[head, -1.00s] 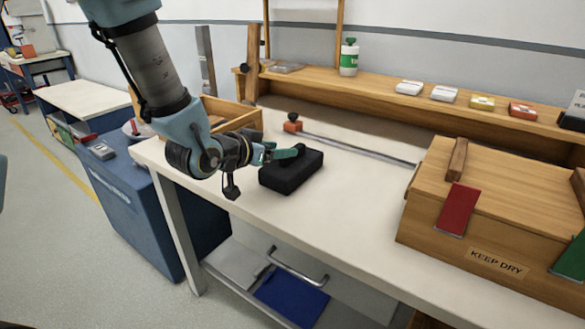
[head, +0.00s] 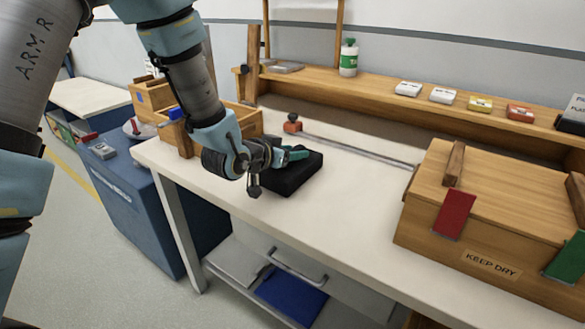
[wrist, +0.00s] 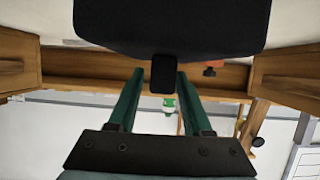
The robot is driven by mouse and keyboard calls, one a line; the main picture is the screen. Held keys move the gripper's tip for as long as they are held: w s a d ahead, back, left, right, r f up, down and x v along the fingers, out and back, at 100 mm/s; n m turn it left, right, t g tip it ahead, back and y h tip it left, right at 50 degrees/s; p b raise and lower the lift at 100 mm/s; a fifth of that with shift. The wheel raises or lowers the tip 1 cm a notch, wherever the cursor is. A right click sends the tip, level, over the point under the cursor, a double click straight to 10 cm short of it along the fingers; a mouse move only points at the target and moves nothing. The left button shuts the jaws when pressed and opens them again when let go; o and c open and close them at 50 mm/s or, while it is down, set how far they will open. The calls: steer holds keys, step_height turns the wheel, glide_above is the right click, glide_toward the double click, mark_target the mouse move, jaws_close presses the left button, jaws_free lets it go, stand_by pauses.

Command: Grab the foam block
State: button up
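The black block (head: 300,178), which I take to be the foam block, lies on the white workbench (head: 330,215). In the head view my gripper (head: 298,154) is at the block's far left side, its green fingers seen against the block and hiding part of it. In the wrist view the two green fingers of my gripper (wrist: 160,74) are apart. A large dark shape, apparently the block (wrist: 175,25), fills the top of that view just beyond the fingertips. A small dark tab shows between the fingertips; I cannot tell whether either finger touches it.
A wooden crate marked KEEP DRY (head: 485,215) stands on the right. An open wooden box (head: 245,118) is behind my wrist. A metal bar with an orange end (head: 292,124) lies behind the block. A shelf (head: 385,92) holds a bottle (head: 348,58) and small boxes. The bench front is clear.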

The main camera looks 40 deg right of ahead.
jaws_close()
stand_by(0.5)
